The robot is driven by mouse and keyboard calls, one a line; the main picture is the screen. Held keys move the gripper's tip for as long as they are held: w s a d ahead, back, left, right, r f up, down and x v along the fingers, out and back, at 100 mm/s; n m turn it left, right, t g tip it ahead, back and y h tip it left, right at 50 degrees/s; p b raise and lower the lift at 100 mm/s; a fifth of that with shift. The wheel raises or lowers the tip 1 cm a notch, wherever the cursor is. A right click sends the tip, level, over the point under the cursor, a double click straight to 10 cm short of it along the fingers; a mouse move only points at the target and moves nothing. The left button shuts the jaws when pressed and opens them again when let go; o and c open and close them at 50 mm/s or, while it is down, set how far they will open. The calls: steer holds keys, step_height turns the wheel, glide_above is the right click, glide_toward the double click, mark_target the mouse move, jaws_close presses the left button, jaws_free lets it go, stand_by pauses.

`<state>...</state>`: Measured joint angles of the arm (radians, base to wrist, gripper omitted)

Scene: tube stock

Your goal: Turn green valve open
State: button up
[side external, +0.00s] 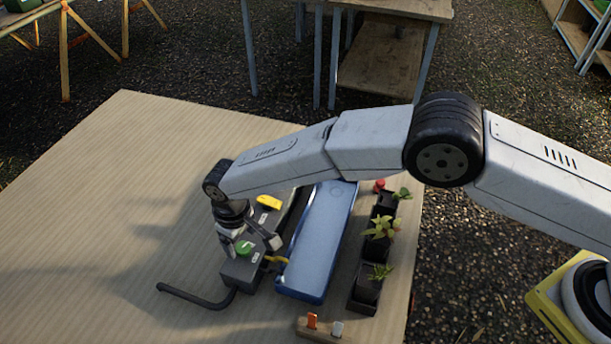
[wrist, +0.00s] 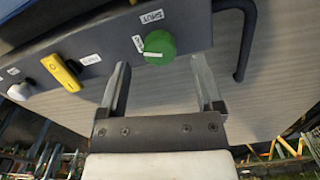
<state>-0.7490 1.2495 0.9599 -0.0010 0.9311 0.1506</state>
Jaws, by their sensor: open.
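The green valve (side external: 244,248) is a round knob on the dark grey manifold box (side external: 236,270). In the wrist view the green valve (wrist: 160,47) has a white pointer line lying roughly sideways, toward a small label at its left. Another label sits above it. My gripper (side external: 251,242) is over the box at the green valve, pointing down. In the wrist view my gripper (wrist: 160,70) is open, with one finger on each side of the knob's line. The knob appears between and just beyond the fingertips; I see no contact.
A yellow valve (side external: 269,202) is farther along the box, and a white knob (wrist: 18,91) lies past it. A blue tray (side external: 320,245) and black plant pots (side external: 367,290) stand to the right. A black pipe (side external: 195,300) bends out left. The left tabletop (side external: 100,200) is clear.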

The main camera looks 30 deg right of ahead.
mark_target(244, 250)
steer(key=shift+f, duration=1.3)
jaws_close()
